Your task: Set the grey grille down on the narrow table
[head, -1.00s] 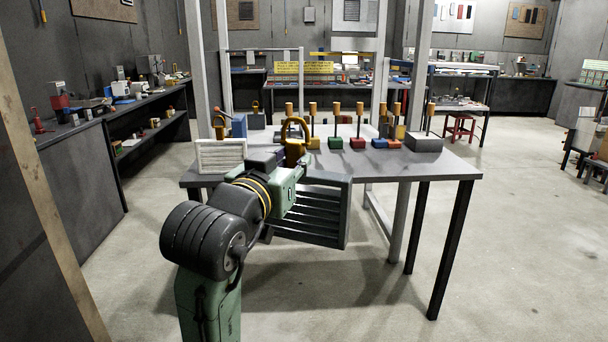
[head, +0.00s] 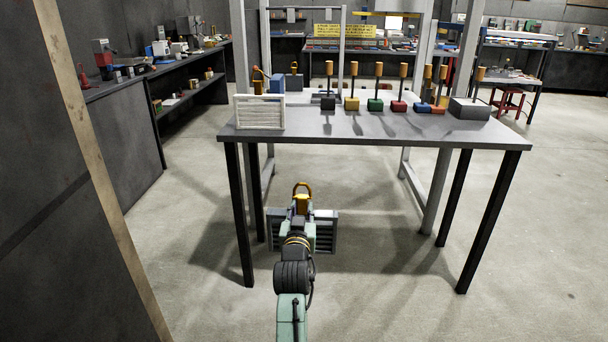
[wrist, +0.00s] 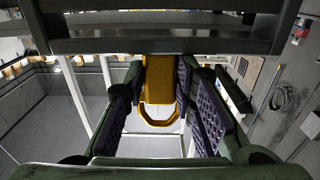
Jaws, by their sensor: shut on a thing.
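My gripper (head: 302,205) is shut on the yellow handle of the grey grille (head: 328,230), a slatted panel held in the air below the level of the tabletop. In the wrist view the yellow handle (wrist: 157,90) sits between the two purple-padded fingers, and the dark grey grille (wrist: 160,46) crosses the top. The middle of the grille is hidden behind my gripper in the head view. A long grey table (head: 350,140) with black legs stands beyond the grille.
A white slatted panel (head: 259,112) stands at the table's left end. Several coloured blocks with upright orange-topped handles stand in a row along the back, with a grey box (head: 469,108) at the right. A wooden post (head: 97,165) rises at left. The floor around is clear.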

